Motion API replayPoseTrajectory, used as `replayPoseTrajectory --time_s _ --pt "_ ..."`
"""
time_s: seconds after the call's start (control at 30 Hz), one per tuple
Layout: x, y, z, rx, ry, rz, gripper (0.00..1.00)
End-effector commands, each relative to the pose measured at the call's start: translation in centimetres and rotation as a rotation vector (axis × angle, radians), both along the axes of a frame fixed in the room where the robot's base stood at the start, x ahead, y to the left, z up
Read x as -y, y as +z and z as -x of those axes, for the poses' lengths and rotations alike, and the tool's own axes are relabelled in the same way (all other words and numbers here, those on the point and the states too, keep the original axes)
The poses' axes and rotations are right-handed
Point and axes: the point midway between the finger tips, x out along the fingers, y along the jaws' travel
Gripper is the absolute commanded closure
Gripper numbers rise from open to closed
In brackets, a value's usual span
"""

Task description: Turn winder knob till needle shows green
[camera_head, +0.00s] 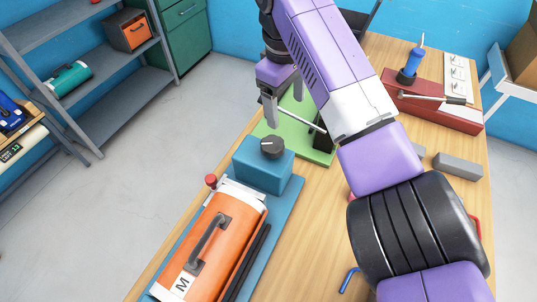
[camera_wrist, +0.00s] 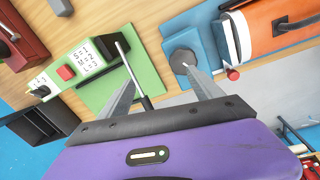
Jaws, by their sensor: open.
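A dark round knob (camera_head: 271,147) with a pale mark sits on top of a blue box (camera_head: 262,172). It also shows in the wrist view (camera_wrist: 183,60). The box stands on a blue board at the end of an orange case (camera_head: 227,243) marked M. My gripper (camera_head: 284,112) is open and empty, above and just beyond the knob in the head view. In the wrist view my two fingers (camera_wrist: 158,77) are apart; the right fingertip appears close to the knob, the left one over the green board. No needle or green zone can be made out.
A green board (camera_head: 296,133) beyond the blue box carries a metal rod, a dark block and a white S/M/L label box (camera_wrist: 92,57). A red-knobbed part (camera_head: 211,181) sits beside the case. A red board (camera_head: 445,108) with a blue-handled tool lies at the back right.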

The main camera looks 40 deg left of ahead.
Motion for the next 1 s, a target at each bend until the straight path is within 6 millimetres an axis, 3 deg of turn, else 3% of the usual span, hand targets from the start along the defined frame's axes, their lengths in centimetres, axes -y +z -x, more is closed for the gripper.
replayPoseTrajectory --time_s 0.03,0.3,0.5,0.73,1.0 --pt "0.1 -1.2 -0.5 0.017 -0.073 -0.005 0.25" --pt "-0.3 -1.3 1.6 -0.035 -0.535 -0.033 0.25" --pt "-1.0 -1.5 3.4 -0.103 -0.757 -0.044 0.25" --pt "-1.1 -2.5 3.5 -0.105 -0.820 -0.048 0.25" --pt "-1.0 -6.6 3.6 -0.105 -0.817 -0.048 0.25"
